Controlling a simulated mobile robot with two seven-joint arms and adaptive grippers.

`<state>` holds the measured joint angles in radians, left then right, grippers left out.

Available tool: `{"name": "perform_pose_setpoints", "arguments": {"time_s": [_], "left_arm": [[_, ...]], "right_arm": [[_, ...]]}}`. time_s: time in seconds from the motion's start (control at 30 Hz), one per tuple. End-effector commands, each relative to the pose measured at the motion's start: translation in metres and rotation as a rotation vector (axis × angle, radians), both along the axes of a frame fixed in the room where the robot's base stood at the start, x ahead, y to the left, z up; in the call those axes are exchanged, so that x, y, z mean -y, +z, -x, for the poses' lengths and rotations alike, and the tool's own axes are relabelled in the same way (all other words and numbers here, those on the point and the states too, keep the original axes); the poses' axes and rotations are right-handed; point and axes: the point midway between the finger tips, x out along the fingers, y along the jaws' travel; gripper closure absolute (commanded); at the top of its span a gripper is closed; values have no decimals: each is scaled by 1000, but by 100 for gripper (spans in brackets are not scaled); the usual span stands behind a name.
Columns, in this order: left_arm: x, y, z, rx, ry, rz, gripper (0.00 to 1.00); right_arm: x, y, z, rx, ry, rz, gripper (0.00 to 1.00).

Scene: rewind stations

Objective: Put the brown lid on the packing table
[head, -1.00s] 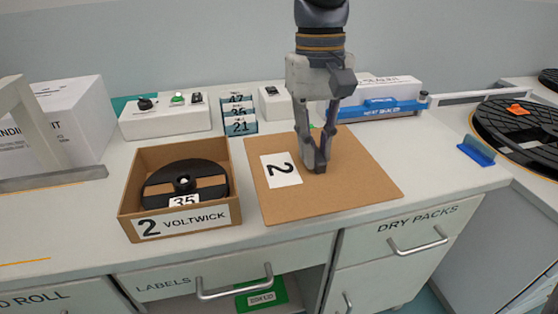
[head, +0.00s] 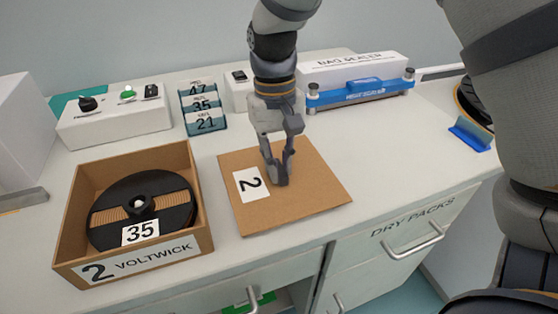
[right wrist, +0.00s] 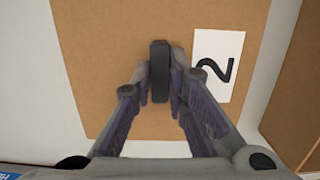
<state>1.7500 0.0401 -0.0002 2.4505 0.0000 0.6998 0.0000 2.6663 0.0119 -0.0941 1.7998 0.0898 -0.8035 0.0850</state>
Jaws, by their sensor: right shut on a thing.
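The brown lid (head: 310,190) is a flat square cardboard sheet with a white label marked 2. It is level with the packing table (head: 330,140), just right of the open box; I cannot tell whether it touches the top. My right gripper (head: 278,178) points down over the middle of the lid. In the right wrist view its fingertips (right wrist: 160,88) are closed on a dark upright grip on the lid (right wrist: 110,60). My left gripper is not in view.
An open cardboard box (head: 205,225) marked 2 VOLTWICK holds a black spool (head: 105,235) labelled 35. Behind are a control box (head: 115,125), numbered cards (head: 205,122) and a blue bag sealer (head: 360,92). Clear tabletop lies right of the lid.

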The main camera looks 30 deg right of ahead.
Motion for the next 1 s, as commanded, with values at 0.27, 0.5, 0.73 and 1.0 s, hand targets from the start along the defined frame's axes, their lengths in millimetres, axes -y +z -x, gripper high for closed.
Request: {"name": "perform_pose_setpoints", "arguments": {"time_s": [0.27,0.5,0.73,1.0], "left_arm": [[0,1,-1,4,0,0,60],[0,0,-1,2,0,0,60],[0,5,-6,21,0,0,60],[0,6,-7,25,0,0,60]], "right_arm": [[0,-1,0,1,0,0,66],[0,1,0,2,0,0,66],[1,55,-7,11,-1,0,66],[3,111,-13,3,0,1,66]]}}
